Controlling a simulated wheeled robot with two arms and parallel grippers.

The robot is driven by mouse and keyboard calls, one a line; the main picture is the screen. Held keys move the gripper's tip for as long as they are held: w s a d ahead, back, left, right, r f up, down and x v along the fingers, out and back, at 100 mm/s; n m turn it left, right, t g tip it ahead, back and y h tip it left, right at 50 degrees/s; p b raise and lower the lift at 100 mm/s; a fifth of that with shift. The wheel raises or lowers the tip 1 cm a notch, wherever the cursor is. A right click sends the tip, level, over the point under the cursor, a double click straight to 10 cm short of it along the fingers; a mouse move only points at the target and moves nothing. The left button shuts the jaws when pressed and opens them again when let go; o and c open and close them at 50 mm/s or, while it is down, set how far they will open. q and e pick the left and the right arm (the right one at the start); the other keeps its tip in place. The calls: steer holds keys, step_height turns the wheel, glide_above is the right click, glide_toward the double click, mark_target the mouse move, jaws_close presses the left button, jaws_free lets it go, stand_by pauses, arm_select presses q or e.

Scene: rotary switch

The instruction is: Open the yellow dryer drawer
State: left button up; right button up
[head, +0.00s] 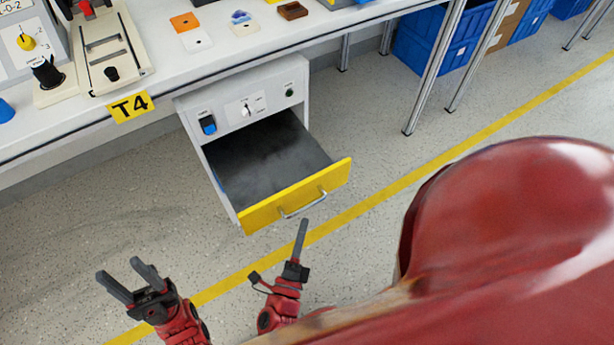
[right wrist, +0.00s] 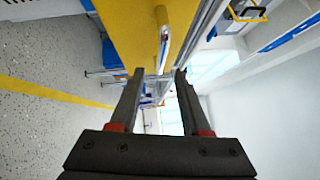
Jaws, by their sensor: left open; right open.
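The yellow dryer drawer (head: 262,215) stands pulled out of the white dryer cabinet (head: 203,103) under the table, with its dark inside showing. A metal bar handle (head: 303,204) is on its yellow front. My right gripper (head: 302,228) is just in front of the drawer, close below the handle. In the right wrist view its jaws (right wrist: 155,95) are open and empty, with the yellow front (right wrist: 130,30) and the handle (right wrist: 164,38) beyond them. I cannot tell whether a finger touches the handle. My left gripper (head: 130,272) is open and empty above the floor, left of the drawer.
The white table (head: 230,45) carries a T4 label (head: 131,106), switch panels and coloured plates. Blue crates (head: 425,42) stand under the table at the back right. A yellow line (head: 400,182) crosses the clear floor. My red body covers the lower right.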

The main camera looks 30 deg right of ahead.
steer(key=v, duration=1)
steer(key=shift+s+p, duration=0.2)
steer(key=shift+p, duration=0.1)
steer(key=shift+a+f, duration=0.1)
steer(key=shift+a, duration=0.05)
